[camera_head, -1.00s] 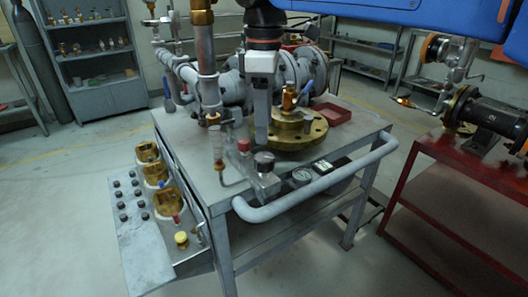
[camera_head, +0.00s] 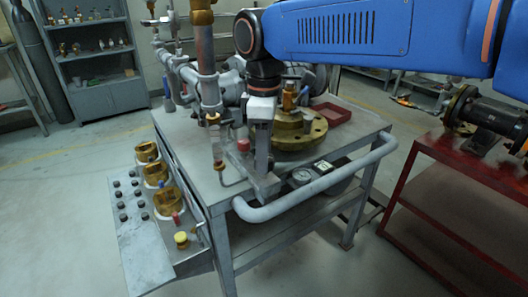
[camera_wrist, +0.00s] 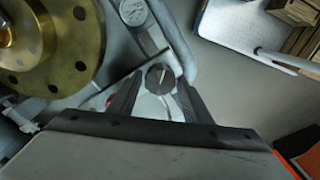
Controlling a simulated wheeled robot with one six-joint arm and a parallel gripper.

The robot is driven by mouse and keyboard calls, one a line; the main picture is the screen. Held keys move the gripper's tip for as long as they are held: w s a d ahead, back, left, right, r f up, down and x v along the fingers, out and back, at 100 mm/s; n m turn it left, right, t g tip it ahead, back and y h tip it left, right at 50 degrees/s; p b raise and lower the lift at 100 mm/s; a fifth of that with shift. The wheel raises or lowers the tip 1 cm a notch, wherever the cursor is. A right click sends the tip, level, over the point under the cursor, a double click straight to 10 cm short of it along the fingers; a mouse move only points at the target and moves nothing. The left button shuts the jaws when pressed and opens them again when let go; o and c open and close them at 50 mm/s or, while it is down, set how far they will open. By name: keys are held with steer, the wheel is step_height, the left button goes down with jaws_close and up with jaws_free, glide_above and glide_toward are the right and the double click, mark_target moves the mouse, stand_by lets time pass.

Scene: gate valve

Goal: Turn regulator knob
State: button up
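The regulator knob (camera_wrist: 158,76) is a dark round knob with a pale pointer line, on a grey block. In the wrist view it lies between the tips of my gripper's two fingers (camera_wrist: 160,85). The fingers are apart, with a small gap on each side of the knob. I cannot tell how far above it they are. In the head view my gripper (camera_head: 262,168) points down over the front of the table, and it hides the knob there.
A brass flange (camera_head: 300,133) is just behind my gripper. A red-capped knob (camera_head: 243,146) is to its left and a pressure gauge (camera_head: 302,176) to its right. A thick grey rail (camera_head: 320,188) runs along the table's front edge. A red table (camera_head: 450,165) stands at right.

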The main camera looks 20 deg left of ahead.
steer(key=c, duration=0.6)
steer(key=shift+m, duration=2.3)
steer(key=o, duration=1)
steer(key=shift+o, duration=0.2)
step_height(320, 180, up, 18)
steer(key=shift+f, duration=0.25)
steer(key=shift+d, duration=0.1)
